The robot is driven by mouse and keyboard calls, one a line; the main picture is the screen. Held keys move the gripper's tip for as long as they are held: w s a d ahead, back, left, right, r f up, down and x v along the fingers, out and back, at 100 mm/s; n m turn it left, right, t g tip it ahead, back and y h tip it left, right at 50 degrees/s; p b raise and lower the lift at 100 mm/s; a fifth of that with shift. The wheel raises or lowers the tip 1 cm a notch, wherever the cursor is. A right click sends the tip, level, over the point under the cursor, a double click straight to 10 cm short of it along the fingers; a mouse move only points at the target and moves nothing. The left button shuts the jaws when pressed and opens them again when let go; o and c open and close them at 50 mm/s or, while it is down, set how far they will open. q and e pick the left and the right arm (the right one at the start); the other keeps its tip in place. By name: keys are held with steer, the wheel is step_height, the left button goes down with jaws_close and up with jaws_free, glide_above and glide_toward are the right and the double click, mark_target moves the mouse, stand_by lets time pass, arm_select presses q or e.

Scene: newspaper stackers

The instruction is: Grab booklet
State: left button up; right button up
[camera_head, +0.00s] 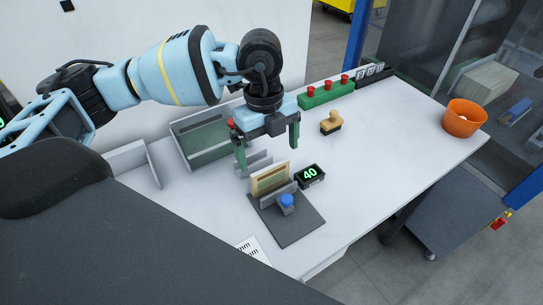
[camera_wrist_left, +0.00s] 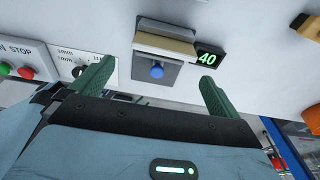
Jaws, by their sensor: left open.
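The booklet (camera_head: 268,179), cream and tan, stands upright against a grey bracket on a dark plate (camera_head: 294,226) with a blue knob (camera_head: 287,201). It also shows in the left wrist view (camera_wrist_left: 165,45), seen from above, just beyond the fingertips. My left gripper (camera_head: 267,149) has green fingers, spread apart with nothing between them. It hangs over the table behind and above the booklet, apart from it. In the left wrist view the open fingers (camera_wrist_left: 155,83) lie on either side of the plate. My right gripper is in neither view.
A small display reading 40 (camera_head: 310,175) stands right beside the booklet. A wooden-handled stamp (camera_head: 331,122), a green box with red buttons (camera_head: 326,94) and an orange bowl (camera_head: 464,118) are on the white table. A grey-green rack (camera_head: 203,140) stands behind my gripper. The table's right part is clear.

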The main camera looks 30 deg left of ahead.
mark_target(270, 167)
arm_select(q)
steer(key=shift+w+a, duration=0.2)
steer(key=shift+w, duration=0.15)
steer(key=shift+s+d, duration=0.1)
steer(key=shift+s, duration=0.05)
steer(key=shift+s+d+f, duration=0.1)
steer(key=shift+s+f, duration=0.05)
steer(key=shift+f, duration=0.65)
steer(key=shift+w+f, duration=0.15)
steer(key=shift+f, duration=1.35)
steer(key=shift+w+f, duration=0.1)
steer(key=shift+f, duration=1.4)
steer(key=c, duration=0.7)
steer(key=shift+r, duration=5.05)
